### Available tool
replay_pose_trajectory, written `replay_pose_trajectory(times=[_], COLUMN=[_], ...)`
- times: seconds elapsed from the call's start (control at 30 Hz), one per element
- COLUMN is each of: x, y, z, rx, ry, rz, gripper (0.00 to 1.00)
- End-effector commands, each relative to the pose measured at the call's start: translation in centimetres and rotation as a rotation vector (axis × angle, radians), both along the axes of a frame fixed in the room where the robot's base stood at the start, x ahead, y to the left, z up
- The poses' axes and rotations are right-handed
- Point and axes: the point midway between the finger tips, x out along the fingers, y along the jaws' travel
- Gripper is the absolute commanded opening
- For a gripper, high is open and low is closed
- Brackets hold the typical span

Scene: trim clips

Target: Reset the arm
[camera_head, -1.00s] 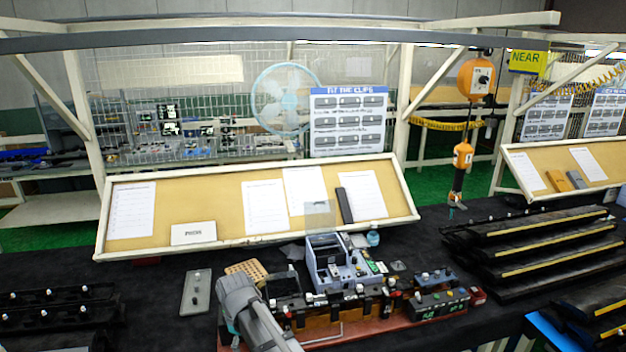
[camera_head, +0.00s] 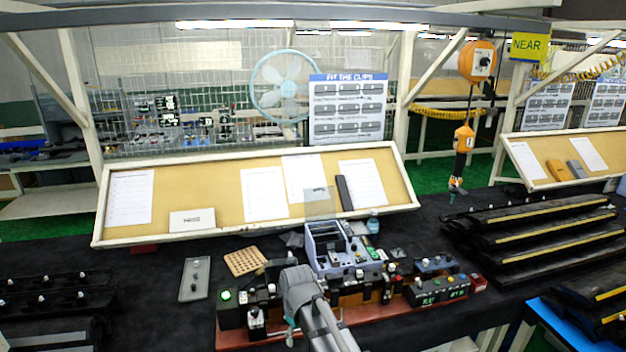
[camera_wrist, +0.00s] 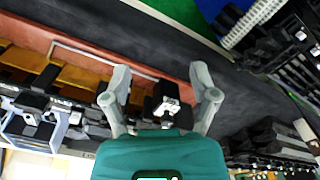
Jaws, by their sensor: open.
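My gripper (camera_wrist: 160,84) shows in the wrist view with its two grey fingers spread apart. A black clip part with a white top (camera_wrist: 168,100) shows between the fingers; no finger visibly touches it. In the head view my grey arm reaches over the front of the red-brown fixture base (camera_head: 370,312), and most of the gripper is hidden behind it. The fixture carries a grey-blue device (camera_head: 340,250) and several black blocks with white knobs.
A green-lit button box (camera_head: 228,308) stands at the fixture's left end. A grey plate (camera_head: 194,279) and a tan perforated plate (camera_head: 245,262) lie to the left. Black trim strips (camera_head: 540,225) are stacked at right. A paper-covered board (camera_head: 215,190) stands behind.

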Motion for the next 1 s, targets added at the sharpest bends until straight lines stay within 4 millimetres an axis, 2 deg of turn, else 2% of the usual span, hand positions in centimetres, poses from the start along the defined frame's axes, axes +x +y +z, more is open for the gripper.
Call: replay_pose_trajectory(times=[0.03, 0.2, 0.5, 0.6, 0.8, 1.0], x=[-0.5, -1.4, -4.1, -5.0, -6.3, -6.5], y=[-2.0, -7.1, -15.4, -17.6, -20.2, -20.7], z=[-0.9, -2.4, -4.9, -5.5, -6.2, -6.3], rx=[0.0, 0.0, -0.001, -0.001, -0.001, -0.001], ry=[0.0, 0.0, 0.0, 0.0, 0.0, 0.0], rz=[-0.056, -0.235, -0.548, -0.639, -0.752, -0.78], gripper=[0.76, 0.76, 0.76, 0.76, 0.76, 0.76])
